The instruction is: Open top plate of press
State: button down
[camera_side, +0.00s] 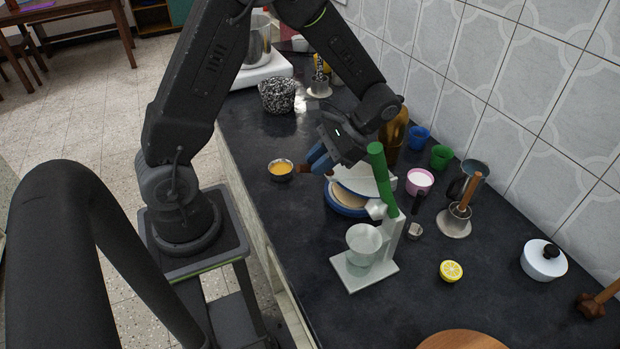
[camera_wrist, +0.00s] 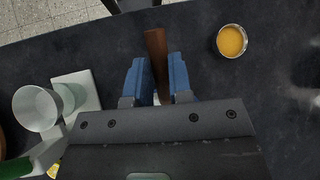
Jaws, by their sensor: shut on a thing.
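The press stands on the dark counter in the side view, partly behind a green-handled stand. It has a round blue base (camera_side: 345,209) with a tan disc in it. Its pale top plate (camera_side: 352,178) is raised and tilted above the base, so the disc shows in the gap. My gripper (camera_side: 318,160) is at the press's left edge, with blue fingers shut on a brown handle (camera_side: 303,168). In the wrist view the brown handle (camera_wrist: 157,62) stands between the blue fingertips (camera_wrist: 157,78). The press plates are hidden there by my gripper.
The green-handled stand (camera_side: 382,170) with a glass bowl (camera_side: 364,240) is close in front of the press. A small bowl of orange liquid (camera_side: 281,170) is to the left. Cups, a pink pot (camera_side: 419,181) and a brown bottle (camera_side: 395,135) stand behind, near the tiled wall.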

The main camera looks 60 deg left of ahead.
jog(key=w+r+g, duration=0.3)
jog(key=w+r, duration=0.2)
jog(key=r, duration=0.1)
jog(key=shift+w+g, duration=0.25)
jog(key=shift+g, duration=0.15)
jog(key=shift+a, duration=0.1)
jog(key=c, duration=1)
grip_release()
jog(key=shift+c, duration=0.2)
jog(key=shift+c, duration=0.3)
